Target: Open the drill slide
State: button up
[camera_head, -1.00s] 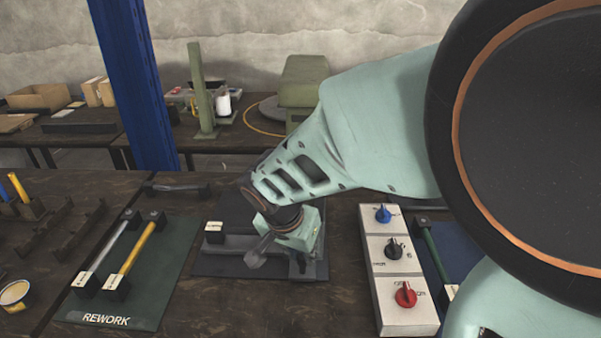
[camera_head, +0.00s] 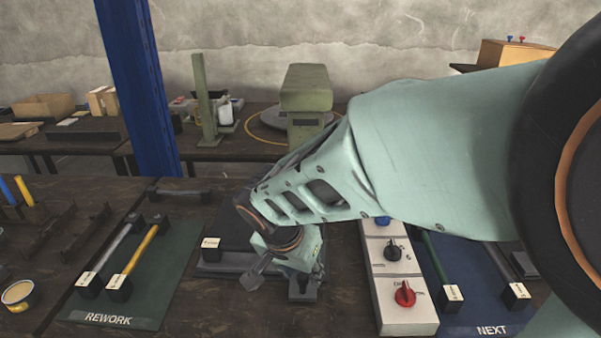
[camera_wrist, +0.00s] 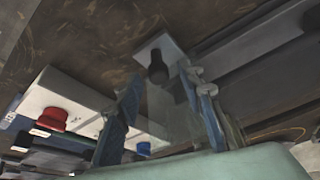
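The drill slide seems to be the dark flat fixture (camera_head: 232,228) in the middle of the bench, with a pale-labelled block (camera_head: 210,243) at its left end. My arm and wrist hide much of it. My gripper (camera_head: 278,287) is low over its front right part, pointing down. In the wrist view my gripper (camera_wrist: 163,82) has its two fingers apart. A dark knob (camera_wrist: 157,68) on a pale plate (camera_wrist: 168,48) shows between and beyond the fingertips. I see no clear contact between knob and fingers. How far the slide is open is hard to tell.
A pale control box (camera_head: 405,318) with red, black and blue knobs stands close on the right; it also shows in the wrist view (camera_wrist: 75,100). A green REWORK mat (camera_head: 150,300) with two handled tools lies left, a blue NEXT mat (camera_head: 475,318) right.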

jog(key=v, duration=0.8)
jog(key=shift+a+r, duration=0.1)
dwell(0.3)
jog(key=s+d+r+n+t+y, duration=0.1)
jog(key=s+d+n, duration=0.1)
jog(key=s+d, duration=0.4)
jog(key=s+d+r+n+y, duration=0.1)
jog(key=s+d+r+n, duration=0.15)
jog(key=d, duration=0.65)
notch_tip(320, 180, up, 20)
jog(key=p, duration=2.1)
jog(key=shift+s+a+r, duration=0.2)
jog(key=shift+s, duration=0.1)
